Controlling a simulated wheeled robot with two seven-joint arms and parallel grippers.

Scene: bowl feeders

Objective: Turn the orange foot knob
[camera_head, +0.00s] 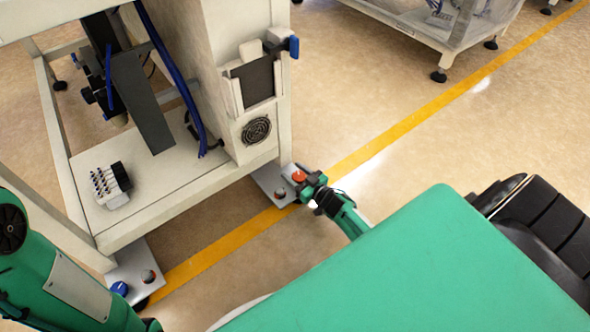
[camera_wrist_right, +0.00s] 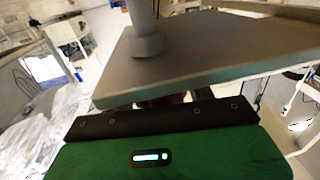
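The orange foot knob (camera_head: 299,176) stands on a grey foot plate (camera_head: 268,182) at the right front leg of the white machine frame. My right gripper (camera_head: 306,187) is low at this plate, right beside the knob; I cannot tell whether it touches it. In the right wrist view the grey plate (camera_wrist_right: 215,50) covers the space in front of the gripper, so the fingertips and knob are hidden there. My left arm is at the lower left of the head view, with its gripper out of view.
The white machine frame (camera_head: 180,207) stands beside my right gripper. Open floor with a yellow line (camera_head: 400,132) lies to the right.

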